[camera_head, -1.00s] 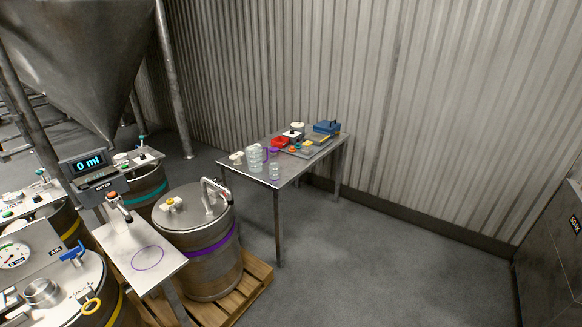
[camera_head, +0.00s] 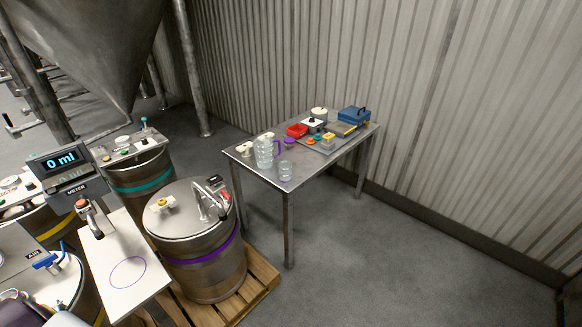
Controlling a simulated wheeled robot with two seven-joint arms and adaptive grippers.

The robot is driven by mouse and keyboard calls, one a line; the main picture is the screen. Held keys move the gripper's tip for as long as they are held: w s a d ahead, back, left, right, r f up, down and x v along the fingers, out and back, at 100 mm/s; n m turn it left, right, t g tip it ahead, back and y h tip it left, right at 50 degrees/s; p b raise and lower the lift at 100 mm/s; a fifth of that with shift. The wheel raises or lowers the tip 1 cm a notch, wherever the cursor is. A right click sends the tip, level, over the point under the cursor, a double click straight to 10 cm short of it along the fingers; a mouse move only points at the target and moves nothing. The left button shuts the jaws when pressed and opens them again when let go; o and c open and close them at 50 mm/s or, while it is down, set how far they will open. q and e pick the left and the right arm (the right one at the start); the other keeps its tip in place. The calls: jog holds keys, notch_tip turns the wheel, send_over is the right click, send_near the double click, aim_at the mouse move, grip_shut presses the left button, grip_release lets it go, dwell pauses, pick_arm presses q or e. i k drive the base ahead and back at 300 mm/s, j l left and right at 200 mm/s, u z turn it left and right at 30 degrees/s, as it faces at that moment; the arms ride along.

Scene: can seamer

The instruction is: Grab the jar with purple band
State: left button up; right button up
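A clear ribbed jar or jug (camera_head: 264,153) stands upright near the front edge of the metal table, with a purple part at its right side that looks like a handle. A smaller clear jar (camera_head: 285,171) stands in front of it to the right. I cannot make out a purple band on either at this size. The steel drum (camera_head: 205,252) left of the table does carry a clear purple band. Neither of my grippers can be made out; both jars stand free on the table.
The drum stands on a wooden pallet (camera_head: 262,275). A white plate with a purple ring (camera_head: 128,272) is at lower left. The floor right of the table is clear.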

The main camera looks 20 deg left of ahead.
aim_at(285, 166)
jog(key=i+u, duration=0.35)
jog(key=i+l+u, duration=0.2)
jog(key=i+u, duration=0.15)
jog(key=i+l+u, duration=0.3)
jog(key=i, duration=0.2)
